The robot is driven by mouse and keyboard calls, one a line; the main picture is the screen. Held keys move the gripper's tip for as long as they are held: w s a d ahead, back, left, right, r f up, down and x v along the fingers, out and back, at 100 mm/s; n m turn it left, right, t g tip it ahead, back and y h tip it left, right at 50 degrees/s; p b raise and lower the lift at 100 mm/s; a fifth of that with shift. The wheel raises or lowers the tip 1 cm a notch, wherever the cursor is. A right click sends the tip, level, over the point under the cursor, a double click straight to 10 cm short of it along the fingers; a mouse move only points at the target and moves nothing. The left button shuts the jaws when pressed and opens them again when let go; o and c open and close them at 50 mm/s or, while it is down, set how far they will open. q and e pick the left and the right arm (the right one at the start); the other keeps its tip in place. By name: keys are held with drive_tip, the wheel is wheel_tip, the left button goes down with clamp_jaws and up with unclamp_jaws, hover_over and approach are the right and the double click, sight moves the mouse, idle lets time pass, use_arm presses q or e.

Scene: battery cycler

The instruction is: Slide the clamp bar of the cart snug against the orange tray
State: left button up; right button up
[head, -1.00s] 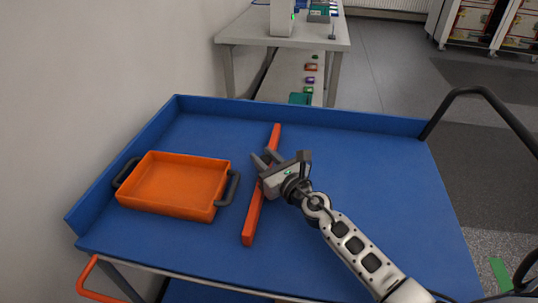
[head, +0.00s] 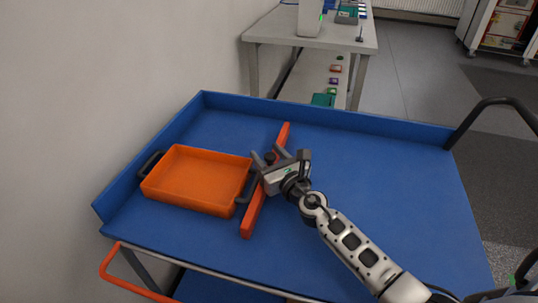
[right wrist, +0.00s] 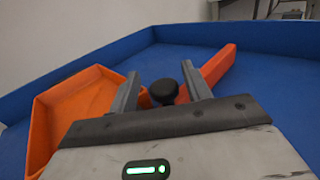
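The orange tray (head: 190,182) lies on the left of the blue cart top, with a dark handle at each end. The red-orange clamp bar (head: 253,211) lies just right of it, close to the tray's right handle (head: 250,186). I cannot tell whether bar and handle touch. My right gripper (head: 270,155) is over the middle of the bar. In the right wrist view its two fingers (right wrist: 162,92) stand apart on either side of a black knob (right wrist: 163,91) on the bar, with the tray (right wrist: 75,112) to the left. My left gripper is not in view.
The blue cart top (head: 370,195) has a raised rim at the back and left. It is clear right of the bar, apart from my arm. A black push handle (head: 495,105) rises at the right. A grey table (head: 310,40) stands behind.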

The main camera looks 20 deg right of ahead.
drive_tip(key=s, duration=0.5)
drive_tip(key=s+d+b, duration=0.1)
drive_tip(key=s, duration=0.4)
drive_tip(key=s+b, duration=0.1)
drive_tip(key=s, duration=0.4)
drive_tip(key=shift+d+f, duration=0.1)
drive_tip(key=shift+d, duration=0.15)
drive_tip(key=shift+s, duration=0.45)
